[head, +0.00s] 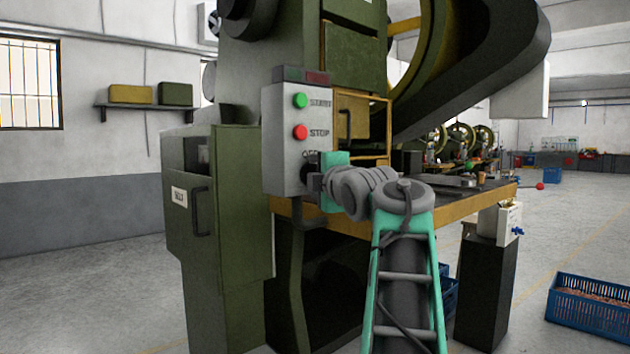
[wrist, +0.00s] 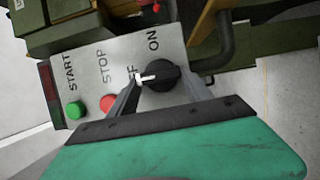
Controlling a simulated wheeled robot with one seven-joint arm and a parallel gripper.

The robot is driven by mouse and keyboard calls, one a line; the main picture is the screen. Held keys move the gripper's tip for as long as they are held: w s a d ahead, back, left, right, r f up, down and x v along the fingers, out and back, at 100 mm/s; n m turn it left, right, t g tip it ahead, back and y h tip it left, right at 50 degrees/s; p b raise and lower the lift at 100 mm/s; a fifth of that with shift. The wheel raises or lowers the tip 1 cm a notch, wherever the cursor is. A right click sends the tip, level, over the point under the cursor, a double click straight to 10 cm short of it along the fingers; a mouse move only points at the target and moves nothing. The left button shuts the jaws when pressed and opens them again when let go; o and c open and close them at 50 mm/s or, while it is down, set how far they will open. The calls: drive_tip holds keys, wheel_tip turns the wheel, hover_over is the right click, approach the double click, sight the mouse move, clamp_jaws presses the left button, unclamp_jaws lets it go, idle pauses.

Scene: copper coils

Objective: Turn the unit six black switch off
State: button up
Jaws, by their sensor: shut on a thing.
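The black switch (wrist: 160,75) is a round knob with a white pointer mark on a grey control box (head: 284,150). In the wrist view the white pointer points left, toward the partly hidden OFF label (wrist: 133,75); the ON label (wrist: 153,40) is above the knob. My gripper (wrist: 160,88) is shut on the knob, one finger on each side. In the head view my gripper (head: 316,182) is against the lower right of the box, and the switch is mostly hidden behind it. No unit number is readable.
A green START button (head: 300,100) and red STOP button (head: 300,132) are above the switch on the box. The green press and its yellow-edged table (head: 450,205) stand close to my arm. A blue crate (head: 590,313) is on the floor at right. Open floor is at left.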

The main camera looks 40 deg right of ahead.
drive_tip(key=o, duration=1.4)
drive_tip(key=shift+c, duration=0.2)
drive_tip(key=v, duration=0.7)
drive_tip(key=shift+s, duration=0.4)
drive_tip(key=shift+a+p, duration=0.1)
drive_tip(key=shift+p, duration=0.25)
